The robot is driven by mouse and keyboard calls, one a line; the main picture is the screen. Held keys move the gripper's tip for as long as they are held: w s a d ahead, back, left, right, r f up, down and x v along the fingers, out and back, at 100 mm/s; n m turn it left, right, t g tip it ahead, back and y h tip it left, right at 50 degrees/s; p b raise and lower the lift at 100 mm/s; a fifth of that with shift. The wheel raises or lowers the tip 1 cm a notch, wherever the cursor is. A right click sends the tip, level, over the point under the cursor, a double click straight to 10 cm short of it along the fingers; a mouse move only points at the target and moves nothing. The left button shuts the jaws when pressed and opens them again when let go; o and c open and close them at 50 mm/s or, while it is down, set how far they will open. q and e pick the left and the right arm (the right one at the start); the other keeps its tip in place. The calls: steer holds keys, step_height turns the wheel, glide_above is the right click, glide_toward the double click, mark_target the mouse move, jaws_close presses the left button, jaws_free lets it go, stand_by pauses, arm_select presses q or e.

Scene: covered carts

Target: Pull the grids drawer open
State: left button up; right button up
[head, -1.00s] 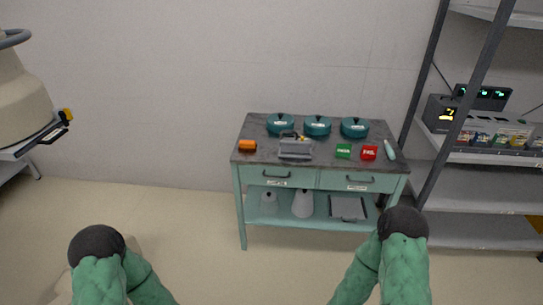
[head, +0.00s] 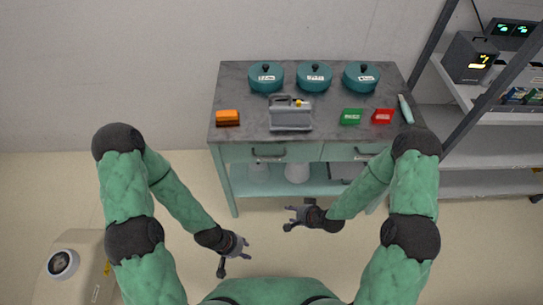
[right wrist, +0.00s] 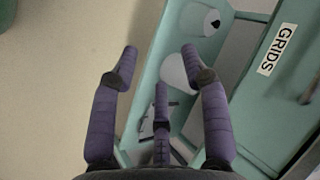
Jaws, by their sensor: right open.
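The grids drawer (head: 236,152) is the left of two drawers under the cart's top. It looks shut, flush with the cart front. Its dark bar handle (head: 268,154) faces me. In the right wrist view its white GRIDS label (right wrist: 275,52) is at the upper right, and part of the handle (right wrist: 311,92) shows at the right edge. My right gripper (head: 288,217) is open and empty, in front of the cart and below the drawer in the picture. In the wrist view its fingers (right wrist: 160,54) are spread. My left gripper (head: 234,256) is open and empty, nearer to me.
The cart top (head: 240,90) holds several teal pots, a grey metal case (head: 291,116), an orange block (head: 228,118), and green and red boxes. White cones (head: 297,172) stand on the lower shelf. A metal rack (head: 480,130) stands right. Floor before the cart is clear.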

steer(key=w+r+m+t+y, duration=0.2)
steer(key=w+r+t, duration=0.15)
steer(key=w, duration=0.45)
steer(key=m+t+y+p, duration=0.1)
steer(key=m+t+y, duration=0.2)
steer(key=y, duration=0.1)
glide_toward(268, 158)
steer(key=shift+g+y, duration=0.3)
steer(key=shift+g, duration=0.05)
steer(key=x, duration=0.3)
steer(key=b+x, duration=0.1)
steer(key=x, duration=0.3)
steer(key=b+x, duration=0.1)
steer(key=x, duration=0.2)
steer(key=shift+w+d+f, duration=0.2)
steer(key=shift+w+f, duration=0.2)
steer(key=shift+w, duration=0.05)
jaws_close()
